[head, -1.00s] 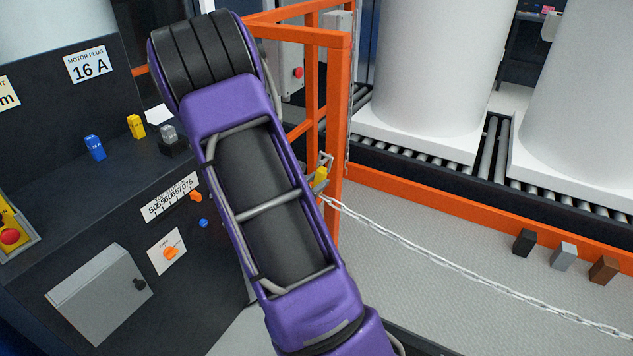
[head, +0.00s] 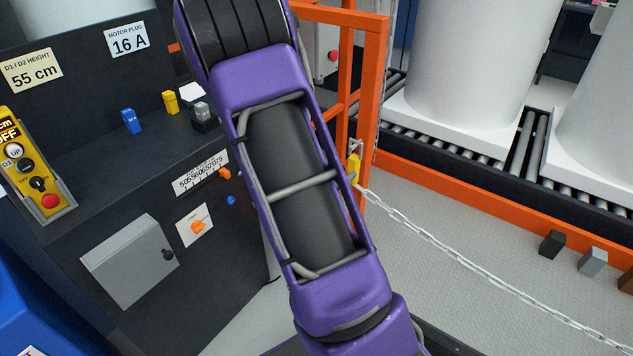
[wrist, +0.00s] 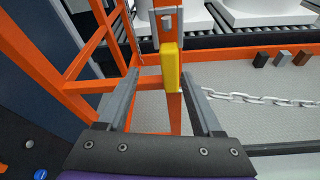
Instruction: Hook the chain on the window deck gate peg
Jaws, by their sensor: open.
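A yellow grip block (wrist: 170,68) stands upright at the orange gate post (head: 369,95). It also shows in the head view (head: 354,168), just right of my arm. The pale metal chain (head: 455,245) runs from beside the block down to the lower right, and shows in the wrist view (wrist: 255,99). A grey metal fitting (wrist: 167,20) sits on the post above the block. I cannot tell whether the chain's end is over a peg there. My gripper (wrist: 160,74) is open, its fingers on either side of the block, with visible gaps. My arm hides the gripper in the head view.
Orange rails (wrist: 90,55) stand left of the post. A control console (head: 130,160) with a yellow pendant (head: 35,165) is at left. White tanks (head: 470,60) stand on a roller conveyor behind. Small blocks (head: 592,261) line the orange edge. Grey floor beneath the chain is open.

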